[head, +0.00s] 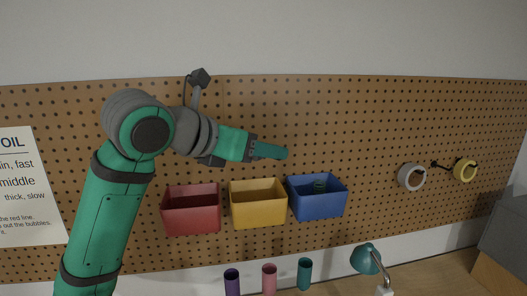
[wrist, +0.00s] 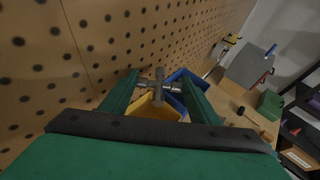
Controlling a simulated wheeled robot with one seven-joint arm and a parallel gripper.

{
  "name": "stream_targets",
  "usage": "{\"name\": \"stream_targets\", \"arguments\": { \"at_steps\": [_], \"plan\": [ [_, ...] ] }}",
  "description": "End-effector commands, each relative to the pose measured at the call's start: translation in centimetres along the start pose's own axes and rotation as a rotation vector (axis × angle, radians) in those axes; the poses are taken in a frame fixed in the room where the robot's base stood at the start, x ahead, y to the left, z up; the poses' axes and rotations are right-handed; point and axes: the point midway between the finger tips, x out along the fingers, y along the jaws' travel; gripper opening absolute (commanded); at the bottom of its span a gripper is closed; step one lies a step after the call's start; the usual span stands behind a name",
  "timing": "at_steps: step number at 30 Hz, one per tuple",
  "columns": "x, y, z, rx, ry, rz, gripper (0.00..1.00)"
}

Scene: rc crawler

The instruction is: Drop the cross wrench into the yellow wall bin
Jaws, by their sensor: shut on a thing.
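The grey metal cross wrench (wrist: 158,88) is between the two green fingers of my gripper (wrist: 159,80) in the wrist view. The fingers are shut on it. The yellow wall bin (head: 258,207) hangs on the pegboard between the red and blue bins. It also shows beneath the wrench in the wrist view (wrist: 163,113). In the head view my gripper (head: 284,153) is above the bins, near the gap between yellow and blue. The wrench cannot be made out there, and much of the yellow bin's inside is hidden.
The red bin (head: 191,212) is left of the yellow one. The blue bin (head: 317,199) on the right holds a green coiled thing. Tape rolls (head: 411,177) hang farther right. Three cups (head: 269,277) and a teal lamp (head: 366,258) stand below.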

Motion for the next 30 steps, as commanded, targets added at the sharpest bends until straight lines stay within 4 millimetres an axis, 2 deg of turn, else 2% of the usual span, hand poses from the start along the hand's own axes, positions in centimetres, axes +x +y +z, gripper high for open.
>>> {"name": "stream_targets", "arguments": {
  "at_steps": [6, 12, 24, 25, 27, 30],
  "plan": [
    [0.9, 0.0, -2.3, -0.003, 0.000, -0.001, 0.33],
    [1.5, 0.0, -3.7, -0.001, -0.001, 0.000, 0.33],
    [1.5, 0.3, -4.2, -0.003, -0.001, 0.006, 0.33],
    [1.5, 0.3, -4.2, -0.003, -0.001, 0.006, 0.60],
    [1.5, 0.3, -4.2, -0.003, -0.001, 0.006, 0.77],
    [1.5, 0.4, -4.2, -0.003, -0.001, 0.007, 0.77]
  ]
}}
